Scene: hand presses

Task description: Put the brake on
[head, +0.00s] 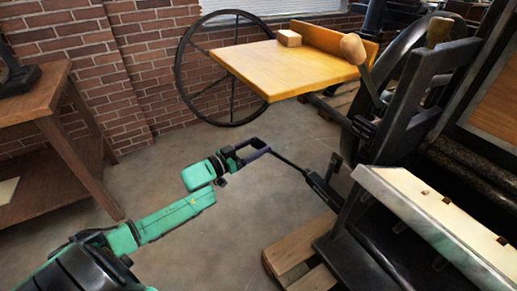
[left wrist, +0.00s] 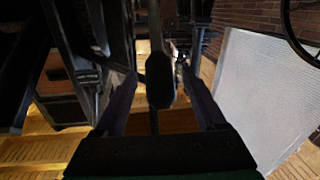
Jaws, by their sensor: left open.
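A thin black lever (head: 290,163) sticks out from the lower side of the dark press toward my left gripper; I take it for the brake. My left gripper (head: 256,148) is open, with its dark fingers at the lever's outer end. In the left wrist view, a black rounded end (left wrist: 158,82) shows between the two open fingers, with gaps on both sides. I cannot tell whether it touches either finger. A second lever with a wooden knob (head: 353,48) stands higher on the press. My right gripper is not in view.
The dark press (head: 405,110) fills the right side, with a yellow wooden board (head: 285,68) jutting out above my gripper. A wooden pallet (head: 293,248) lies under the press. A brown table (head: 35,100) stands at the left. The grey floor between is clear.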

